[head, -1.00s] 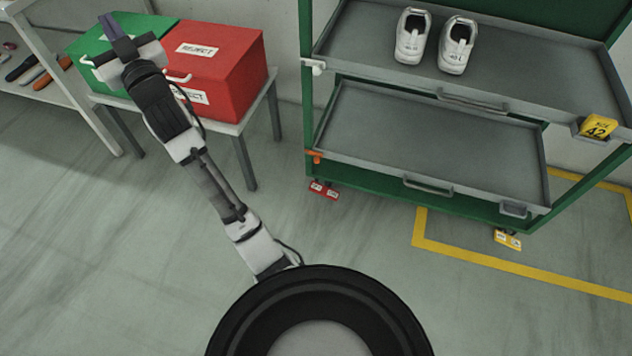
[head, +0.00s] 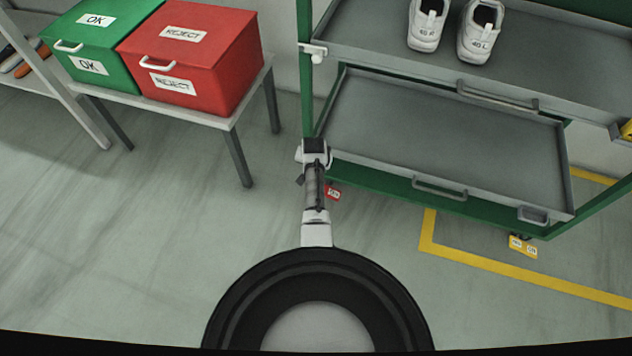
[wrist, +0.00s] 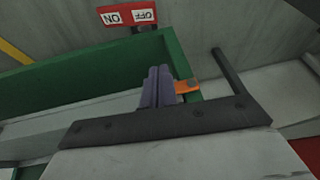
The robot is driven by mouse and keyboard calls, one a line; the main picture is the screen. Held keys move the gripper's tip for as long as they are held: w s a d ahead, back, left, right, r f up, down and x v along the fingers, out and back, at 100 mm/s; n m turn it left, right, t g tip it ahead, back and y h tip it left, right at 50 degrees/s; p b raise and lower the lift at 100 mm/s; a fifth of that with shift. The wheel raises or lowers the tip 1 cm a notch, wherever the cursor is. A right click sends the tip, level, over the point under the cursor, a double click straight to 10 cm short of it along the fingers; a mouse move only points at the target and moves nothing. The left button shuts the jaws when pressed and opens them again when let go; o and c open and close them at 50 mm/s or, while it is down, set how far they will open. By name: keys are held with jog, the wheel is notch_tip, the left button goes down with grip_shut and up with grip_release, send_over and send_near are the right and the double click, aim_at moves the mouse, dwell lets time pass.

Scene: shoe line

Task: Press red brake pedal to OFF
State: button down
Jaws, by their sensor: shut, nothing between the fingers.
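The red brake pedal (head: 333,193) is low at the rack's near left corner, and my arm covers part of it in the head view. In the wrist view the red pedal (wrist: 127,14) is at the top, with its OFF and ON labels upside down. My gripper (wrist: 158,70) is shut and empty. Its fingers show against the green rack frame, with the pedal apart from them, above and left in the picture. In the head view my arm hides the fingers.
The green rack (head: 400,188) has grey trays, with white shoes (head: 427,25) on the upper one. An orange part (wrist: 187,87) is beside my fingers. A yellow pedal (head: 523,246) is at the right. Green (head: 100,45) and red boxes (head: 190,55) stand left; floor between is clear.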

jog(key=shift+m+g, duration=0.3)
jog(key=shift+g, duration=0.4)
jog(key=f, duration=0.1)
jog(key=s+d+f, duration=0.2)
jog(key=shift+s+d+f, duration=0.1)
jog(key=shift+s+f, duration=0.05)
jog(key=shift+f, duration=0.25)
jog(key=shift+f, duration=0.1)
jog(key=b+x, duration=1.2)
jog(key=b, duration=0.2)
jog(key=shift+s+f+b, duration=0.1)
jog(key=shift+f+b, duration=0.05)
jog(key=shift+b, duration=0.15)
jog(key=shift+a+f+b, duration=0.4)
jog(key=shift+f+b, duration=0.1)
jog(key=shift+b, duration=0.05)
jog(key=shift+f, duration=0.2)
jog(key=shift+a, duration=0.1)
